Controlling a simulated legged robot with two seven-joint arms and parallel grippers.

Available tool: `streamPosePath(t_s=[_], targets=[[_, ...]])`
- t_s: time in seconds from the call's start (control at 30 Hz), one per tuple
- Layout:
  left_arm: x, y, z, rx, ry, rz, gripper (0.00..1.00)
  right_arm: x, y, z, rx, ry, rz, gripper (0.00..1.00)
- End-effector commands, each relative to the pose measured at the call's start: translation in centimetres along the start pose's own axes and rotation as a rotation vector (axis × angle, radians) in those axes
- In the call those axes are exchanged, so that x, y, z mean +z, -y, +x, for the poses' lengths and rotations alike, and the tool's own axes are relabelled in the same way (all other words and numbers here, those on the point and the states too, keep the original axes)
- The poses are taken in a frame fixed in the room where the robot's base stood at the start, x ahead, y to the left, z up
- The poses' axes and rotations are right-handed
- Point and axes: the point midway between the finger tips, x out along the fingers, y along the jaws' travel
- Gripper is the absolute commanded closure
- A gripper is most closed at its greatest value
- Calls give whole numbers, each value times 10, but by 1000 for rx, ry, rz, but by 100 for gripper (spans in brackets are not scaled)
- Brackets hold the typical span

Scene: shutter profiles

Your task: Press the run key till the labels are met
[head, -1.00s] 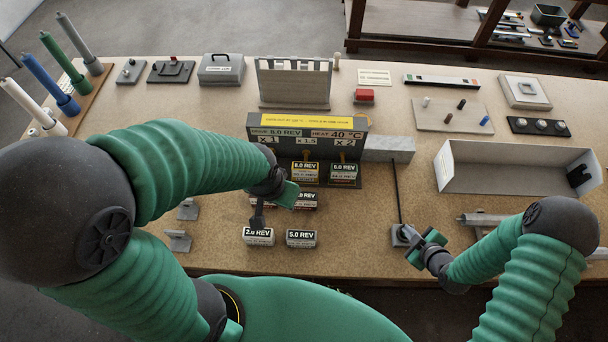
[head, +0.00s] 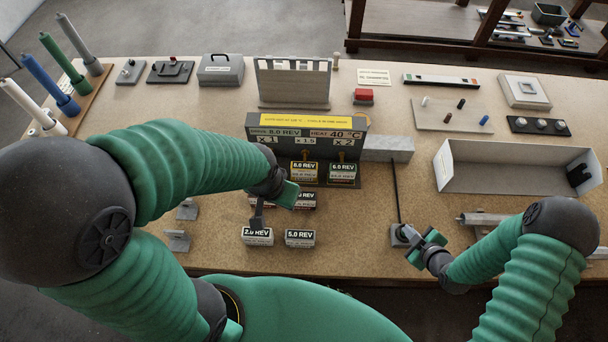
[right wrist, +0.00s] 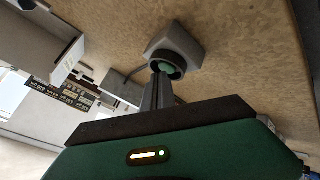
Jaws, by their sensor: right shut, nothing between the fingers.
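The run key, a green button in a dark ring on a grey block (head: 400,236), is by the table's front edge. It also shows in the right wrist view (right wrist: 168,66). My right gripper (head: 411,240) is shut and empty, its tips at the button; contact is not clear. A dark panel (head: 255,146) reads what looks like 8.0 REV and HEAT 40 °C, under a yellow strip (head: 305,121). Below it stand labelled blocks 8.0 REV (head: 304,172) and 6.0 REV (head: 343,173). My left gripper (head: 257,218) is above block 2.0 REV (head: 257,237); its jaws are unclear.
Block 5.0 REV (head: 300,238) stands beside 2.0 REV, with other blocks partly hidden behind. A thin dark rod (head: 396,190) runs behind the key. An open grey tray (head: 480,180) lies at right. Small grey stands (head: 178,241) are at left.

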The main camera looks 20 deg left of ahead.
Motion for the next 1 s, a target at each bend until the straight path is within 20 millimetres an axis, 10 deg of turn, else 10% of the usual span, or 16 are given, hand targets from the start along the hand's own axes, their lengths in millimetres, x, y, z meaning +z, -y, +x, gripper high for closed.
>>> streamPosePath(t_s=[1.0], targets=[[0,0,-1,0,0,0,64,-3,-2,-4,0,0,0,100]])
